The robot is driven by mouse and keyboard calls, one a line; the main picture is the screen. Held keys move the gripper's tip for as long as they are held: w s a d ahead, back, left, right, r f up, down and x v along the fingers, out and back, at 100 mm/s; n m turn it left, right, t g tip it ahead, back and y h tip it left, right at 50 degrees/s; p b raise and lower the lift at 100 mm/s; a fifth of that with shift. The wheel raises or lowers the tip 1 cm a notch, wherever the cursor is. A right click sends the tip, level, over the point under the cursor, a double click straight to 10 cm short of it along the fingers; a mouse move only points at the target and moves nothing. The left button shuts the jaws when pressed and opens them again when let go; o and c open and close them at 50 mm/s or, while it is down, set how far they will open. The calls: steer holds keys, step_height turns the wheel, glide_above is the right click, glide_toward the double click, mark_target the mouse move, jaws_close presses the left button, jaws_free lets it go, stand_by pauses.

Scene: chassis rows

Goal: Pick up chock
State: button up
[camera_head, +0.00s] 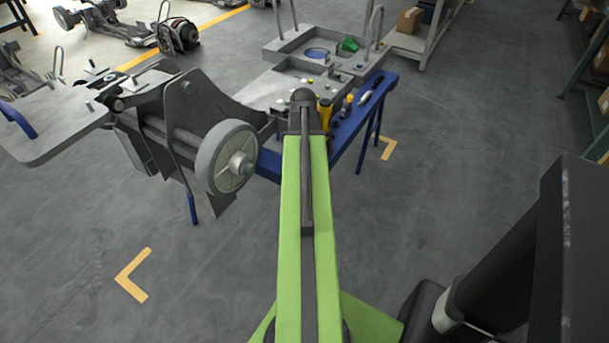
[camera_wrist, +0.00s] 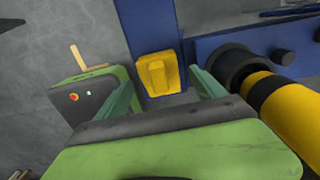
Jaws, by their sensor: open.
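In the wrist view, a yellow block that looks like the chock (camera_wrist: 158,73) sits on a narrow blue surface at the upper middle. My gripper (camera_wrist: 162,80) is open, with one green finger on either side of the chock in the picture. I see no contact between the fingers and the chock, and the exact gap is hard to judge. In the head view my green arm reaches to the blue-edged workbench (camera_head: 350,130), and its end hides the gripper. I cannot make out the chock for sure there.
A yellow and black cylinder (camera_wrist: 285,105) lies close to the right finger. In the head view, a chassis with a wheel (camera_head: 226,158) stands left of my arm, and a grey tray (camera_head: 290,45) sits behind the bench. Open floor lies to the right.

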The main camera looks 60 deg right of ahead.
step_height(320, 180, down, 3)
steer(key=shift+f+b, duration=0.15)
steer(key=shift+b, duration=0.85)
steer(key=shift+r, duration=0.2)
steer(key=shift+c, duration=0.3)
steer(key=c, duration=1.6)
steer(key=shift+p, duration=0.3)
